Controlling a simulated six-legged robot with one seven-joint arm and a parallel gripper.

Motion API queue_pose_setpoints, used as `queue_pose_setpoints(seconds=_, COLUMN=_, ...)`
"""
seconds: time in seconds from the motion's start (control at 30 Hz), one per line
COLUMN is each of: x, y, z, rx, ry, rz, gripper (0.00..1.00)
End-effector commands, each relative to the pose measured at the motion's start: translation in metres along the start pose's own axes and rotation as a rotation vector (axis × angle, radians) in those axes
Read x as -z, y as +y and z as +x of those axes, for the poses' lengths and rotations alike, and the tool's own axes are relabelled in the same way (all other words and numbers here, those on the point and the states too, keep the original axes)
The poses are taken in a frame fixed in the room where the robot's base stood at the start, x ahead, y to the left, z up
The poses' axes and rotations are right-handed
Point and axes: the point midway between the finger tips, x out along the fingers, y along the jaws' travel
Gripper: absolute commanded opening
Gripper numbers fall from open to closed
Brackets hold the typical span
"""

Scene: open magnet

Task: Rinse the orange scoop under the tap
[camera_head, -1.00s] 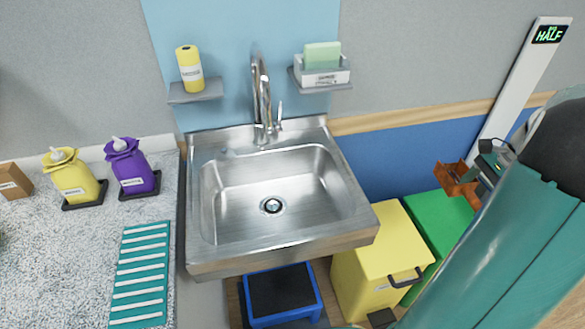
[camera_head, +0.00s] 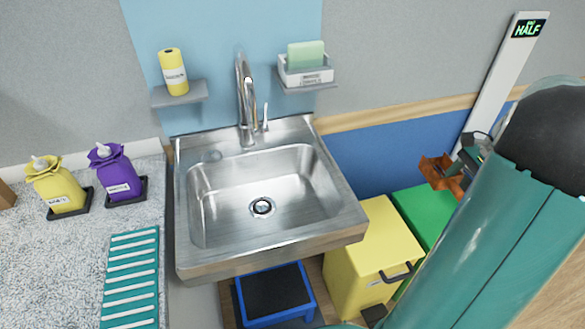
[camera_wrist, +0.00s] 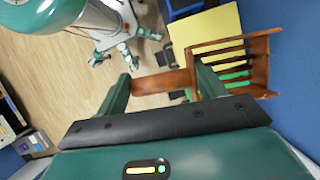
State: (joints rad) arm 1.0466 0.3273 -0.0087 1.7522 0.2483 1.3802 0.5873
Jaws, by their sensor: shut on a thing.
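The orange-brown scoop (camera_head: 437,172) is in the air at the right in the head view, over the green bin. In the wrist view its slotted basket (camera_wrist: 236,66) lies to the right. My gripper (camera_wrist: 162,82) is shut on its handle; the gripper also shows partly in the head view (camera_head: 468,156), with my arm in front. The chrome tap (camera_head: 245,95) stands at the back of the steel sink (camera_head: 340,222). The scoop is well to the right of both. No water stream is visible from the tap. The basin looks empty around its drain.
A yellow bin (camera_head: 365,255) and a green bin (camera_head: 424,210) stand right of the sink. A blue step stool (camera_head: 275,292) is below it. Pump bottles and a teal rack (camera_head: 131,278) occupy the left counter.

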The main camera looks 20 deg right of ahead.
Motion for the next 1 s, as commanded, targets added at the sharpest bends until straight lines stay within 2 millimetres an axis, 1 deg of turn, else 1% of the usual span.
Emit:
queue_pose_setpoints(seconds=0.2, x=0.001, y=0.0006, z=-0.0005, rx=0.0, ry=0.0, rz=0.001, gripper=0.47)
queue_pose_setpoints(seconds=0.6, x=0.0098, y=0.0059, z=-0.0041, rx=0.0, ry=-0.001, rz=0.0, gripper=0.47)
queue_pose_setpoints(seconds=0.83, x=0.009, y=0.0055, z=-0.0039, rx=0.0, ry=0.0, rz=0.0, gripper=0.47)
queue_pose_setpoints(seconds=1.0, x=0.0047, y=0.0029, z=-0.0022, rx=0.0, ry=0.0, rz=0.0, gripper=0.47)
